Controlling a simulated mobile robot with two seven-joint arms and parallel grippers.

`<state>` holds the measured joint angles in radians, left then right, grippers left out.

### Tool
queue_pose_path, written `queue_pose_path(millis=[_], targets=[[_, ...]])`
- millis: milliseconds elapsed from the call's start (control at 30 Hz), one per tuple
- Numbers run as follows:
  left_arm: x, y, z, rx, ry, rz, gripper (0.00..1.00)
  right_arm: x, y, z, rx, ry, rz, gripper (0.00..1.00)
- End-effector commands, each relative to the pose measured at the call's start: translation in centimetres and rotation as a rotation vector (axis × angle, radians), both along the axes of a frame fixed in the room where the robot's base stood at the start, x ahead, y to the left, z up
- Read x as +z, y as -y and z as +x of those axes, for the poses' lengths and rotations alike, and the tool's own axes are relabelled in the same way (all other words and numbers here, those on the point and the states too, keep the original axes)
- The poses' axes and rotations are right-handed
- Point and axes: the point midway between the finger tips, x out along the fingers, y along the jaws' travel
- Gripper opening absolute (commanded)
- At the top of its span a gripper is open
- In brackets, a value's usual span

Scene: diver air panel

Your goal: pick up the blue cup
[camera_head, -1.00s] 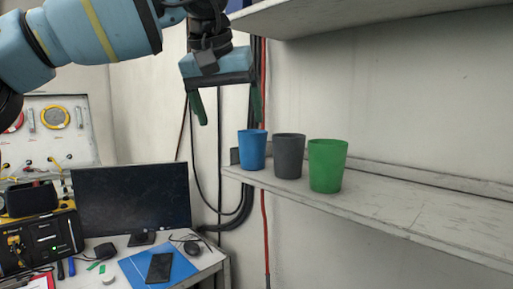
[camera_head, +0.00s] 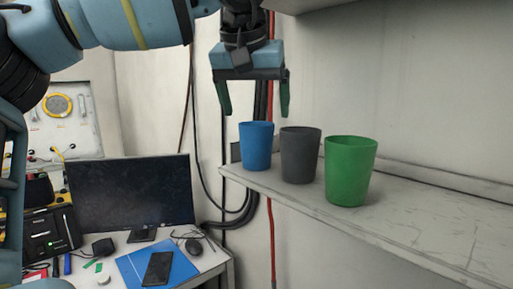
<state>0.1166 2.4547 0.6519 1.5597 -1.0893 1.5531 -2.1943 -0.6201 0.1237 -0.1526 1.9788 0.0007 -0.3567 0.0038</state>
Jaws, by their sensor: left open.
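The blue cup (camera_head: 257,146) stands upright near the left end of a grey shelf, first in a row of three. My left gripper (camera_head: 254,113) hangs above it with its two green-tipped fingers pointing down, spread apart and empty. In the picture the fingertips are just above the cup's rim, one to each side; whether they are directly over it in depth I cannot tell. My right gripper is not in view.
A dark grey cup (camera_head: 300,155) stands close to the right of the blue cup, and a green cup (camera_head: 349,170) beyond it. The shelf (camera_head: 420,225) is clear to the right. Another shelf hangs above. A desk with a monitor (camera_head: 130,192) stands lower left.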

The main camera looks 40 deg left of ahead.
Motion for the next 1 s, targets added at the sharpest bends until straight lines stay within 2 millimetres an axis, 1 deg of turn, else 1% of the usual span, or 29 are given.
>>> queue_pose_path(millis=[233,400,500,600,867,1000], targets=[[-0.8,-0.3,0.3,0.0,0.001,-0.002,0.88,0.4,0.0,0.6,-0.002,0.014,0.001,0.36],[-2.7,-1.2,1.1,-0.001,0.001,-0.003,0.88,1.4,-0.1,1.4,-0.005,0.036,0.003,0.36],[-3.8,-1.4,1.8,-0.001,0.002,-0.001,0.88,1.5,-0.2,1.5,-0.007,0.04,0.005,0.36],[-4.5,-1.6,2.1,-0.001,0.003,-0.001,0.88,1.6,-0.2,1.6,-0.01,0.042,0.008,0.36],[-4.7,-1.6,2.3,0.0,0.002,0.0,0.88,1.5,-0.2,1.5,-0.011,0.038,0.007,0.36],[-4.7,-1.6,2.3,0.0,0.002,0.0,0.69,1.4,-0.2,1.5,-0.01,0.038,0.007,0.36]])
